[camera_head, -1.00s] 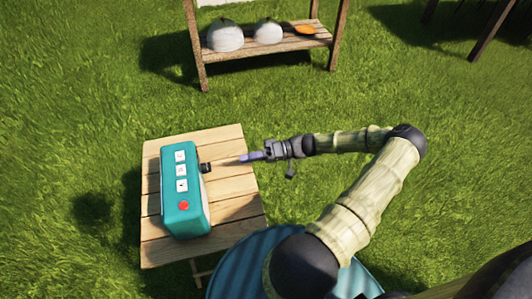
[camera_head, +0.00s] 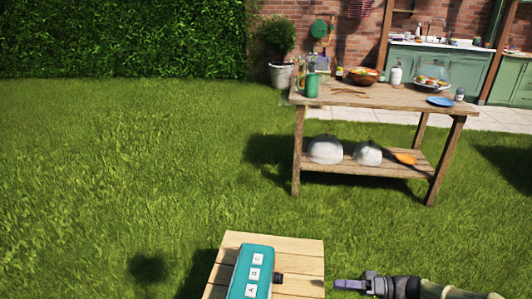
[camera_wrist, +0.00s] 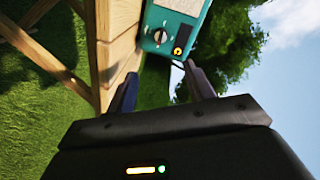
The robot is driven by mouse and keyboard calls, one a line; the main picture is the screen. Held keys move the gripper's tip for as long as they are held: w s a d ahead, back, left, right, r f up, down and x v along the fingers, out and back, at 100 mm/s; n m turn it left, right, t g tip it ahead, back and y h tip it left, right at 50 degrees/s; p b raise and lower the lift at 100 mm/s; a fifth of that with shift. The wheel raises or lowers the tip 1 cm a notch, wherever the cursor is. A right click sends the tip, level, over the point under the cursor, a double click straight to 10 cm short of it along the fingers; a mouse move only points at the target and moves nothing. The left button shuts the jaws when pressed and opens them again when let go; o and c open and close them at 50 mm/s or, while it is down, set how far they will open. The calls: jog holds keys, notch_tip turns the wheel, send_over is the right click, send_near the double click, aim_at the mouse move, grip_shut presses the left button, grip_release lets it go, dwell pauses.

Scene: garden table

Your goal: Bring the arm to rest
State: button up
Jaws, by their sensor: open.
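My gripper (camera_head: 352,285) is at the lower right of the head view, just right of the small slatted wooden table (camera_head: 305,262). Its fingers point left toward the table. In the wrist view my gripper (camera_wrist: 160,92) shows two separated fingers with nothing between them. A teal box (camera_head: 250,275) with A, B and C labels stands on the small table, and a dark knob sticks out of its right side. The box's end (camera_wrist: 172,25), with a dial and a yellow-marked socket, shows beyond the fingers in the wrist view. Most of my arm is outside the head view.
A larger wooden table (camera_head: 385,97) stands farther back, with a green jug (camera_head: 312,85), a bowl (camera_head: 365,76) and a blue plate (camera_head: 440,101) on top. Two domed lids (camera_head: 325,150) sit on its lower shelf. Open grass lies between the tables and to the left.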

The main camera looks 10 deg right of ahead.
jog(key=a+g+h, duration=0.1)
jog(key=a, duration=0.1)
jog(key=a+g, duration=0.2)
jog(key=s+a+g+h, duration=0.1)
jog(key=a, duration=0.1)
jog(key=shift+s+f+g+h, duration=0.1)
jog(key=shift+f+g+h, duration=0.1)
jog(key=shift+g+h, duration=0.15)
jog(key=a+g+h, duration=0.1)
jog(key=s+a+g+h, duration=0.2)
jog(key=shift+r+h, duration=0.25)
jog(key=shift+r, duration=0.05)
jog(key=s+a+r+m+t+h, duration=0.1)
jog(key=s+a+r+t+h, duration=0.15)
jog(key=r, duration=0.35)
jog(key=s+a+r+t+h, duration=0.1)
jog(key=a+r+h, duration=0.1)
jog(key=r+h, duration=0.25)
jog(key=s+a+r+m+t+h, duration=0.1)
jog(key=s+a+r+h, duration=0.15)
jog(key=r, duration=0.35)
jog(key=w+p+v, duration=0.3)
jog(key=p+v, duration=1)
jog(key=w+a+r+p+v, duration=0.1)
jog(key=w+p+v, duration=0.2)
jog(key=p+v, duration=1)
jog(key=shift+w+a+r+p, duration=0.2)
jog(key=shift+r+p, duration=0.3)
jog(key=shift+p, duration=0.15)
jog(key=shift+h, duration=0.25)
